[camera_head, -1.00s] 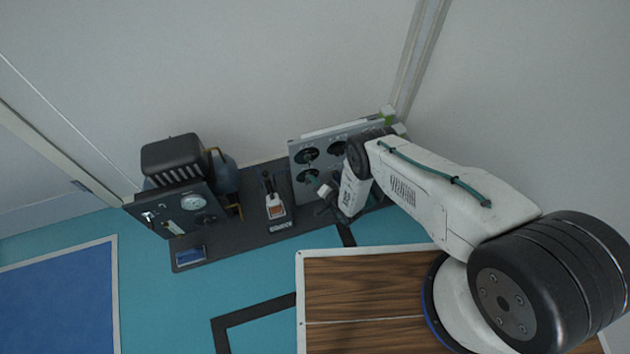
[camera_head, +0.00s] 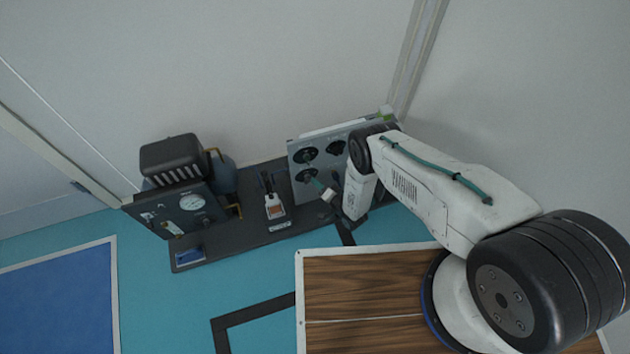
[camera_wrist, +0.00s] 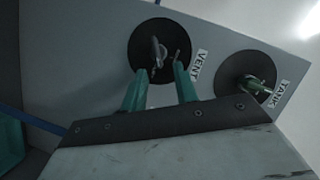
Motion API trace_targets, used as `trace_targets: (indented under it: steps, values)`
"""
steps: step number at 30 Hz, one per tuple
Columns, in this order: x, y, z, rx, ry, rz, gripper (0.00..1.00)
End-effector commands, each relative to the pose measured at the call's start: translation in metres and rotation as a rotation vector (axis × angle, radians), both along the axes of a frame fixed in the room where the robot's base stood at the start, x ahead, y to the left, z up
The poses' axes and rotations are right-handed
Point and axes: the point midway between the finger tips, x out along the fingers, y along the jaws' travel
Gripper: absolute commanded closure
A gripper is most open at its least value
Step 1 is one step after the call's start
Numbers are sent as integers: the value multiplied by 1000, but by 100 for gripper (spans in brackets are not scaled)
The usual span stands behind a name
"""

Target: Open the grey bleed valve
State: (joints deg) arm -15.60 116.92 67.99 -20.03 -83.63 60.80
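The grey bleed valve appears to be the grey lever (camera_wrist: 158,52) on a black round disc marked VENT in the wrist view. My gripper (camera_wrist: 162,74) is in front of it, with its two teal fingers apart and pointing at the disc. The fingertips overlap the disc's lower part, one to each side below the lever; I cannot tell whether they touch it. In the head view my gripper (camera_head: 315,181) reaches the lower left black disc (camera_head: 305,175) of the grey panel (camera_head: 296,155). The lever itself is too small to make out there.
A green handle (camera_wrist: 258,86) marked TANK is close on the right in the wrist view. In the head view, a black gauge unit (camera_head: 172,212) and a small orange-and-white device (camera_head: 275,207) stand left of the panel on a dark base (camera_head: 240,242).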

Motion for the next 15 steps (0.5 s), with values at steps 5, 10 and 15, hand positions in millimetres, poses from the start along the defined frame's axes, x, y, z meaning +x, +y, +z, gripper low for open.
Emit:
trace_targets:
  steps: [5, 10, 15]
  values:
    - [-23, -18, 6, 0, 1, -3, 71]
    - [-36, -27, 9, 0, 0, -2, 71]
    - [-38, -28, 10, 0, -1, -2, 71]
